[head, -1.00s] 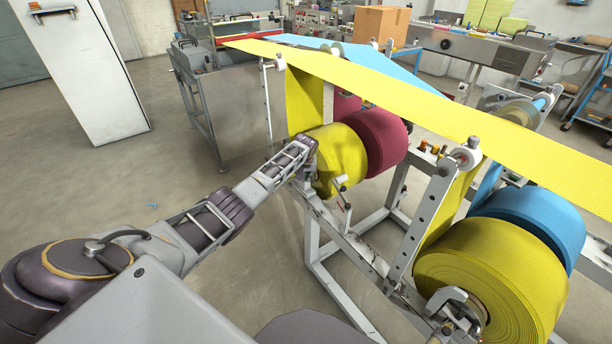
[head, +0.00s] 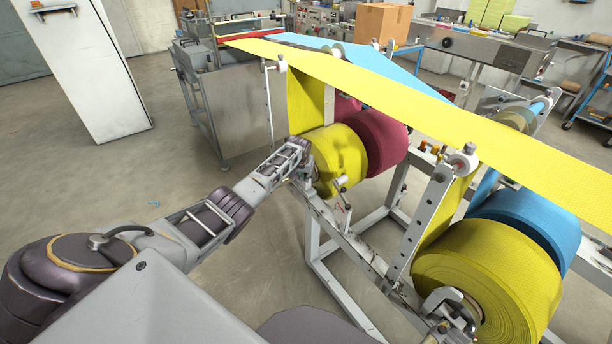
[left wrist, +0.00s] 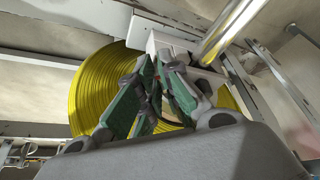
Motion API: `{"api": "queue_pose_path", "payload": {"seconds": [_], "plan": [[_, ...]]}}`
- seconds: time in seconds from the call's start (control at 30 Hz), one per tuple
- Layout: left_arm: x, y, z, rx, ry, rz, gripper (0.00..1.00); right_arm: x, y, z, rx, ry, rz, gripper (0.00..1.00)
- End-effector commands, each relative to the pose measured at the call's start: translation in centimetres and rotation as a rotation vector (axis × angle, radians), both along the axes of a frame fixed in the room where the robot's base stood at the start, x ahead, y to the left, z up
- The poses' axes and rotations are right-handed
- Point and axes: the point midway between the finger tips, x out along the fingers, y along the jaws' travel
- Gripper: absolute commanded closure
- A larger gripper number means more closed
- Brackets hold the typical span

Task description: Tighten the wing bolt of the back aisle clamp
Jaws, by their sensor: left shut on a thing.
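My left gripper (left wrist: 157,88) has its green-padded fingers closed in front of the end of the back yellow roll (head: 335,158). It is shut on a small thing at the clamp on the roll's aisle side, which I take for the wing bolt. The pads and fingers hide most of it and of the clamp. The yellow roll also fills the middle of the left wrist view (left wrist: 95,85). In the head view my left wrist largely covers this spot. My right gripper is not in view.
The white stand frame (head: 345,240) runs beside my left arm. A front yellow roll (head: 500,275) with a grey clamp (head: 445,300) is at lower right. Pink (head: 385,143) and blue (head: 530,225) rolls sit behind. A yellow web (head: 420,100) stretches overhead.

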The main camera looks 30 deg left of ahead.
Motion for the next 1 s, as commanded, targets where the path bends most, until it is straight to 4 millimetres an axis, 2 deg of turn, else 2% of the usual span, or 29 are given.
{"api": "queue_pose_path", "payload": {"seconds": [0.17,0.2,0.37,0.67,1.0], "plan": [[0.03,-0.01,0.00,0.000,-0.001,0.000,1.00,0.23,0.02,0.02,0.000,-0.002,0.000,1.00],[0.03,-0.01,0.00,0.000,-0.001,0.000,0.90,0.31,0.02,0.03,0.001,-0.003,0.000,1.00],[0.03,-0.01,0.00,0.000,-0.001,0.001,0.71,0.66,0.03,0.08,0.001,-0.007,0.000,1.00],[0.01,-0.02,0.00,0.000,-0.001,0.001,0.71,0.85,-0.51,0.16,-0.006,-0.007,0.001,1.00],[-0.22,-0.06,0.55,0.000,0.000,0.001,0.71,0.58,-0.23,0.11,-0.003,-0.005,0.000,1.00]]}}
